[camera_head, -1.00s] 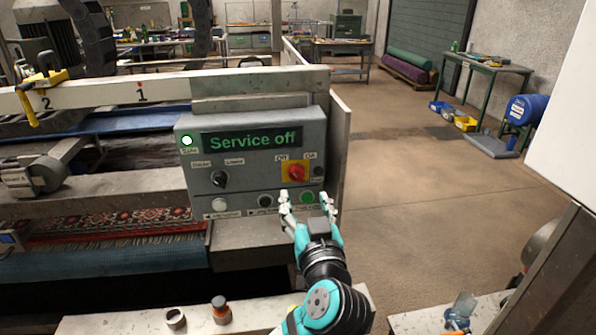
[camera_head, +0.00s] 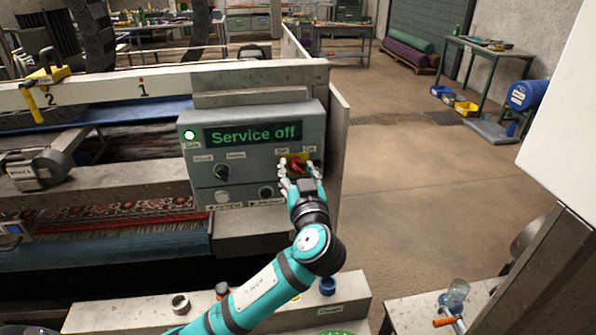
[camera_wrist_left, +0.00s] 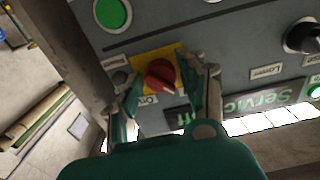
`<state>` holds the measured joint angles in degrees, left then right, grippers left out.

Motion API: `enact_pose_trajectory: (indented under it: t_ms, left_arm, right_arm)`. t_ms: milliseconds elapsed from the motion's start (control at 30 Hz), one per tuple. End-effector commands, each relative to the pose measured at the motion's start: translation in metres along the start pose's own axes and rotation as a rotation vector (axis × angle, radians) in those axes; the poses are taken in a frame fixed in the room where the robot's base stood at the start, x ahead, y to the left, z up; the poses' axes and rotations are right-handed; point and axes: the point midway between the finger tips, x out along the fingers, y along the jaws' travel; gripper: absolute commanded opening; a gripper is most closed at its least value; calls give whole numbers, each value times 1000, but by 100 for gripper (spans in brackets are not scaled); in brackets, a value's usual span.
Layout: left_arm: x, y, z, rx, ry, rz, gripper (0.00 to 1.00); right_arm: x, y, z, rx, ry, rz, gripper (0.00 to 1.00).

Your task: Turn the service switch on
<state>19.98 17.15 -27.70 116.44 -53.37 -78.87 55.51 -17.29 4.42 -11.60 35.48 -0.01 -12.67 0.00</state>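The service switch (camera_head: 297,167) is a red rotary knob on a yellow plate, on the grey control panel (camera_head: 243,184). The panel's display (camera_head: 252,134) reads "Service off". My left gripper (camera_head: 299,178) is at the switch, partly covering it. In the left wrist view the red knob (camera_wrist_left: 160,75) lies between the two spread fingers (camera_wrist_left: 168,92). The fingers are on either side of it with a gap, and I cannot tell whether either touches. My right gripper is not in view.
A black selector knob (camera_head: 221,172) sits left of the switch. A green button (camera_wrist_left: 112,13) is near the switch in the wrist view. A ledge with small containers (camera_head: 181,304) lies below the panel. Open floor (camera_head: 430,190) is to the right.

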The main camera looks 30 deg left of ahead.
Motion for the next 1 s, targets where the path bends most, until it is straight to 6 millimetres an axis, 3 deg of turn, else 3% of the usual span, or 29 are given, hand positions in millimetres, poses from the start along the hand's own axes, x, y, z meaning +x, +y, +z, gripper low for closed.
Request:
enact_pose_trajectory:
  t_ms: [33, 300, 667, 1000]
  left_arm:
    - [0, 0, 0, 0, 0, 0, 32]
    - [0, 0, 0, 0, -1, 0, 1]
    - [0, 0, 1, 77, -2, -1, 1]
    - [0, -1, 0, 345, -4, 0, 1]
  right_arm:
    - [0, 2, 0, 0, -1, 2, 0]
    - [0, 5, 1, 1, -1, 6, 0]
    - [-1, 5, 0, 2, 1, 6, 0]
    - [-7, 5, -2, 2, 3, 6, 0]
